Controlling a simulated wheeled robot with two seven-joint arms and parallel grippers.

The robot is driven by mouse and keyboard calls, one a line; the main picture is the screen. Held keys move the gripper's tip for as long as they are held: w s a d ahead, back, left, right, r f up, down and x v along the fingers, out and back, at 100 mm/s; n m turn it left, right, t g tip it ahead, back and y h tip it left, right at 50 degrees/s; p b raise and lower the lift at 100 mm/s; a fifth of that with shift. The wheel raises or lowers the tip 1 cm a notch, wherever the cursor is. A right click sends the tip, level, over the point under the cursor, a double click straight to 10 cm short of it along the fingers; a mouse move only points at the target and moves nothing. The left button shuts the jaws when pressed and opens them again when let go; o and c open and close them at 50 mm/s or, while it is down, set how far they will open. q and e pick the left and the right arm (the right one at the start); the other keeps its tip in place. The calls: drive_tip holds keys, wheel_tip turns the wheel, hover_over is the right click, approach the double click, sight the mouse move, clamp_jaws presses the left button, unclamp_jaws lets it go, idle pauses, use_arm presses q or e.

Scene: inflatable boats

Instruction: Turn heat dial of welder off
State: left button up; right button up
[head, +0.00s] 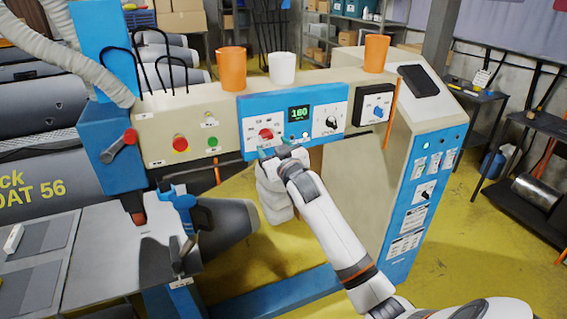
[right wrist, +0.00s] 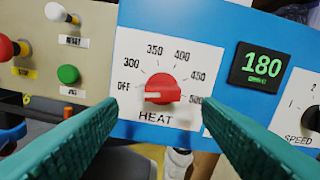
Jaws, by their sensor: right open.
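The red heat dial (right wrist: 163,90) sits on a white plate marked HEAT, with OFF at its left and 300 to 500 around it. A pale bar on its face points left, roughly toward OFF. In the head view the dial (head: 266,134) is on the blue front panel of the welder (head: 239,118). My right gripper (head: 271,152) is in front of and just below the dial. In the right wrist view its teal fingers (right wrist: 160,104) are open, one either side of the dial, with no contact visible. My left gripper is not in view.
A green display (right wrist: 262,65) reads 180, with a speed dial (head: 331,122) to its right. A red stop button (head: 180,142) and green button (head: 212,142) are left of the panel. Cups (head: 282,68) stand on top. A grey cone-shaped part (head: 232,222) lies below left.

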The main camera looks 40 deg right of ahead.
drive_tip(key=b+v, duration=0.2)
drive_tip(key=v, duration=0.6)
drive_tip(key=shift+s, duration=0.35)
drive_tip(key=shift+a, duration=0.1)
